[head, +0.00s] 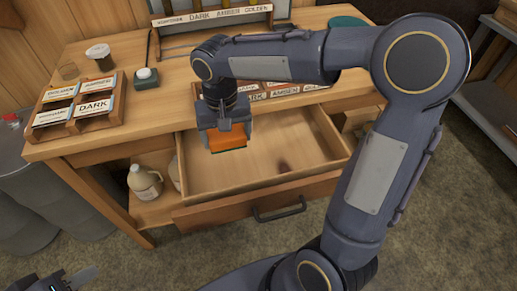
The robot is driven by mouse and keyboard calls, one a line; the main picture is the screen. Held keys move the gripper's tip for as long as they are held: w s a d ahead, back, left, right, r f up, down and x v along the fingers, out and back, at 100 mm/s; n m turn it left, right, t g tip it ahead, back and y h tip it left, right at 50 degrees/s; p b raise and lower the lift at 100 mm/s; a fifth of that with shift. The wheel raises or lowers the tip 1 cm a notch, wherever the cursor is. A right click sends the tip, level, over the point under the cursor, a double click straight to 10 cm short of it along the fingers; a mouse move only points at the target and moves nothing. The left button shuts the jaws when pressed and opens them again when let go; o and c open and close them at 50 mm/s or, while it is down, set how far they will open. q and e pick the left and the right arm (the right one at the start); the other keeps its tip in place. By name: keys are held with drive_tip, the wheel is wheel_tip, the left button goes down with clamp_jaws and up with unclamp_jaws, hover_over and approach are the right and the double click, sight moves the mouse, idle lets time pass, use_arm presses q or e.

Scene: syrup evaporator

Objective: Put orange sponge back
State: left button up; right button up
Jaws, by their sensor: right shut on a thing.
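The orange sponge (228,141) is in my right gripper (226,136), whose jaws are shut on it. The gripper points down over the left back part of the open wooden drawer (312,185), below the table's front edge. I cannot tell whether the sponge touches the drawer floor. The drawer looks empty apart from a dark stain on its floor. My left gripper (66,284) is partly in view at the bottom left corner, away from the drawer; its fingers are too cut off to judge.
The wooden table (130,140) holds a label tray (78,108) at left, a jar (101,57), a small dark device (146,78) and a sample rack (212,17) at the back. A jug (145,182) stands on the lower shelf. Grey drums (30,200) stand at left. My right arm crosses the right side.

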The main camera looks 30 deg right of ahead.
drive_tip(key=d, duration=0.1)
drive_tip(key=d+f, duration=0.1)
drive_tip(key=d, duration=0.1)
drive_tip(key=d+f, duration=0.1)
drive_tip(key=shift+s+d+f, duration=0.15)
drive_tip(key=shift+s+d, duration=0.1)
hover_over(260, 159)
wheel_tip(260, 159, down, 5)
drive_tip(key=shift+a+r, duration=0.1)
drive_tip(key=shift+a, duration=0.05)
drive_tip(key=shift+d+f+b, duration=0.15)
drive_tip(key=shift+f+b, duration=0.1)
drive_tip(key=shift+f, duration=0.65)
drive_tip(key=shift+d+f+b, duration=0.1)
drive_tip(key=shift+f+b, duration=0.1)
drive_tip(key=shift+f, duration=0.7)
drive_tip(key=shift+f, duration=0.2)
drive_tip(key=o, duration=1)
drive_tip(key=shift+o, duration=0.2)
drive_tip(key=shift+r, duration=0.1)
drive_tip(key=shift+r, duration=0.1)
